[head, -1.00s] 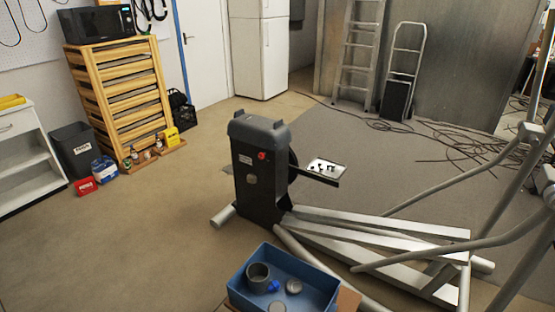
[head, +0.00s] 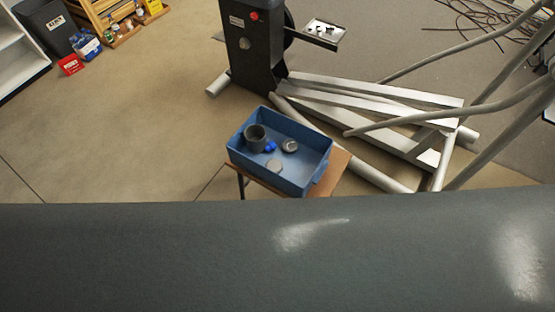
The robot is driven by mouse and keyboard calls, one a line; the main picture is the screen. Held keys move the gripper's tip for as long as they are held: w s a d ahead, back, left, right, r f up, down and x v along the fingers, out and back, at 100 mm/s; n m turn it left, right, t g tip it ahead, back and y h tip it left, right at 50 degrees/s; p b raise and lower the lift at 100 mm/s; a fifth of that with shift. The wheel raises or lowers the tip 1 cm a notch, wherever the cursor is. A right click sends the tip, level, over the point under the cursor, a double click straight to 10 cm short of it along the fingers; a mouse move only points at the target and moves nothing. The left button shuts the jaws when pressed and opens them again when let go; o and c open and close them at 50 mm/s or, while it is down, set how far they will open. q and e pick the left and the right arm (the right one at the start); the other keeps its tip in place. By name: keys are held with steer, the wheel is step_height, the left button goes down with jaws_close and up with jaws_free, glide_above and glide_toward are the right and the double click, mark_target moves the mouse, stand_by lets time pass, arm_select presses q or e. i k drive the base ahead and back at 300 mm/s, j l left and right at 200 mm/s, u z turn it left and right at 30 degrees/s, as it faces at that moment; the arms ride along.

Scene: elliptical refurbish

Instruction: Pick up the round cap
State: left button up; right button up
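A blue bin (head: 307,181) sits on a small wooden table. Inside it are two small round grey pieces that look like caps. One round cap (head: 289,146) lies toward the middle of the bin, and a flatter, lighter round cap (head: 274,167) lies near its front wall. I cannot tell which of them the task means. A grey cup-shaped piece (head: 255,138) and a small blue item (head: 270,147) are also in the bin. Neither of my grippers is in the head view.
The wooden table (head: 336,169) stands close to an elliptical machine (head: 258,50) with long metal rails (head: 370,95). Open floor (head: 130,130) is to the left. A large dark grey surface fills the bottom.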

mark_target(276, 165)
steer(key=u, duration=2.05)
steer(key=k+l, duration=0.6)
steer(key=k, duration=0.15)
steer(key=i+l, duration=0.35)
steer(key=l, duration=0.15)
